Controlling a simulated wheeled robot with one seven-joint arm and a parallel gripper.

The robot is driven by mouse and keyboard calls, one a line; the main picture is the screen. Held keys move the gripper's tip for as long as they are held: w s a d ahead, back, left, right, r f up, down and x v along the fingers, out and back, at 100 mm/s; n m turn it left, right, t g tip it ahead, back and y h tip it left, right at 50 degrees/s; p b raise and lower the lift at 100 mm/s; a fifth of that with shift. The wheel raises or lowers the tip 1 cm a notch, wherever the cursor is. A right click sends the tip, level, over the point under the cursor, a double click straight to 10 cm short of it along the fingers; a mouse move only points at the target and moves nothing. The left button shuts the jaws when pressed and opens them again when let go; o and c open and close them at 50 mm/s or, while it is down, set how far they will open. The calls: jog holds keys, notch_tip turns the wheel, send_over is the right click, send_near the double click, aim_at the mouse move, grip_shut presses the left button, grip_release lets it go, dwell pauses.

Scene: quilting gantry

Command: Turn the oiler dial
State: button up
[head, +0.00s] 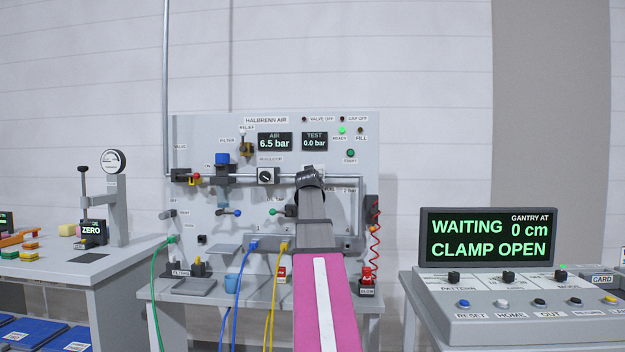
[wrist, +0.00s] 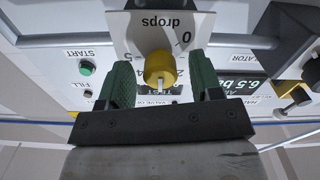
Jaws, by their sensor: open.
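The oiler dial (wrist: 160,68) is a round yellow knob with a pale pointer mark, on a white scale plate (wrist: 215,25) lettered "drops" with 0 and 5 readable. The wrist view shows it upside down, the mark towards the picture's bottom. My gripper (wrist: 162,76) is open, with one green finger on each side of the knob. A gap shows between the knob and each finger. In the head view my arm hides the dial and the fingers.
The grey air panel (head: 210,135) carries a regulator knob (head: 267,176), a blue-topped filter (head: 222,160) and a pipe. Displays read 6.5 bar (head: 275,142) and 0.0 bar (head: 314,142). A console screen (head: 488,237) at right reads "WAITING", "CLAMP OPEN". Coloured hoses hang below.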

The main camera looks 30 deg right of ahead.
jog(key=v, duration=1)
jog(key=shift+s+a, duration=0.3)
jog(key=w+a+f+n+g+y, duration=0.15)
jog(key=a+f, duration=0.35)
jog(key=f, duration=0.7)
jog(key=w+a+f+g+y, duration=0.1)
jog(key=a+f+g+y, duration=0.3)
jog(key=f, duration=0.8)
jog(key=w+a+f+n+g+y, duration=0.15)
jog(key=a+f, duration=0.35)
jog(key=f, duration=0.7)
jog(key=s+a+f+g+y, duration=0.1)
jog(key=s+a+f+g, duration=0.1)
jog(key=s+a+f, duration=0.4)
jog(key=s+a+f+n+g+y, duration=0.1)
jog(key=s+a+f+g, duration=0.2)
jog(key=f, duration=1.2)
jog(key=s+a+f+g+y, duration=0.1)
jog(key=s+a+f+g, duration=0.2)
jog(key=s+a+f, duration=0.6)
jog(key=shift+a+f+n, duration=0.3)
jog(key=shift+a+f, duration=0.25)
jog(key=shift+f, duration=0.2)
jog(key=shift+s, duration=0.1)
